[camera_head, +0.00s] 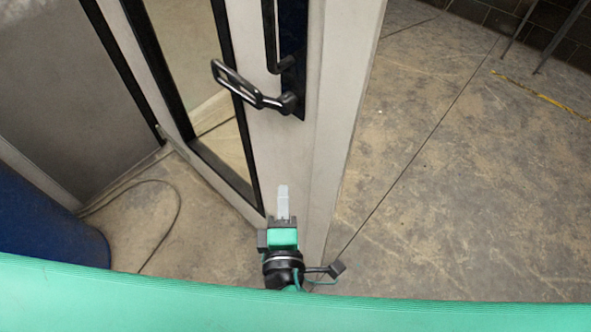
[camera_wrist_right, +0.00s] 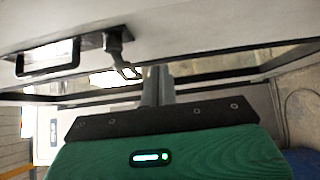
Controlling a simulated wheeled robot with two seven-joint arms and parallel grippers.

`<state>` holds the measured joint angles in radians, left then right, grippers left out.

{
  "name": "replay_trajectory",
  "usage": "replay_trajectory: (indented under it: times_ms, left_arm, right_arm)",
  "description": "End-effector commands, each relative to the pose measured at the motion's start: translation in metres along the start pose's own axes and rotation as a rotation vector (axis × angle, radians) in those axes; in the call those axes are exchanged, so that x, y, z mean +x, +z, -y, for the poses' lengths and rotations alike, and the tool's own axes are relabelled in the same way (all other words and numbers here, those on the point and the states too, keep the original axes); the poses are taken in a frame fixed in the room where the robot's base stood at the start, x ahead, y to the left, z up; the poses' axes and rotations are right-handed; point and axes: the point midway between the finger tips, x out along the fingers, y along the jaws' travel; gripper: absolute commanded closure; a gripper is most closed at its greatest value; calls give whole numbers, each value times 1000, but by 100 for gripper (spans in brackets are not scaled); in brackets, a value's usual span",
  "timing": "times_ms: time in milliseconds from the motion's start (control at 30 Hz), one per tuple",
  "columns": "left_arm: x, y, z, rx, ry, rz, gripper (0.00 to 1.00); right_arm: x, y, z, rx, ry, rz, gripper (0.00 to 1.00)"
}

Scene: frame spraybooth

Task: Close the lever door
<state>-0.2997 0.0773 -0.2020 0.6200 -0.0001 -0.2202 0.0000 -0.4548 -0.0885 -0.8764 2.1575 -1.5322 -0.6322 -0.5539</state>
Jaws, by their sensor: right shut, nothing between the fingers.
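The lever door (camera_head: 283,155) is a pale grey leaf with a black-framed glass pane, standing at an angle in the head view. Its black lever handle (camera_head: 250,91) sits on a dark plate near the door's edge and points left. My right gripper (camera_head: 283,190) is shut and empty, in front of the door and below the handle in the picture. In the right wrist view, the shut fingers (camera_wrist_right: 158,80) are close to the door face, with the lever (camera_wrist_right: 122,58) just to their left. I cannot tell whether the fingers touch the door. My left gripper is out of view.
A grey wall panel (camera_head: 58,90) is at the left, with a blue drum (camera_head: 45,225) below it. A thin dark cable (camera_head: 178,210) lies on the floor between drum and door. The concrete floor (camera_head: 460,180) to the right is open, with thin metal legs at the far top right.

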Motion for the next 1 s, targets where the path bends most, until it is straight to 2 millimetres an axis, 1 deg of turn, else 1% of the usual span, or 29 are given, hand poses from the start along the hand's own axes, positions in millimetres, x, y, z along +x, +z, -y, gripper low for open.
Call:
replay_trajectory:
  times_ms: [133, 500, 600, 700, 833, 1000]
  left_arm:
    - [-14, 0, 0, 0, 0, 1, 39]
    - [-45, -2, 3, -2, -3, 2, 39]
    - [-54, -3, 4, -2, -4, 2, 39]
    - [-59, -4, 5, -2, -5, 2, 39]
    - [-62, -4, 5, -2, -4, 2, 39]
    - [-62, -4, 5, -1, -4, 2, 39]
  right_arm:
    - [23, 0, -5, 0, 1, 0, 100]
    - [98, 0, -4, -1, -1, -1, 100]
    - [107, 12, -3, -1, -2, -2, 100]
    - [115, 20, -2, -2, -2, -2, 100]
    - [120, 26, 0, 1, -3, -2, 100]
    - [122, 28, 2, 2, -3, -3, 100]
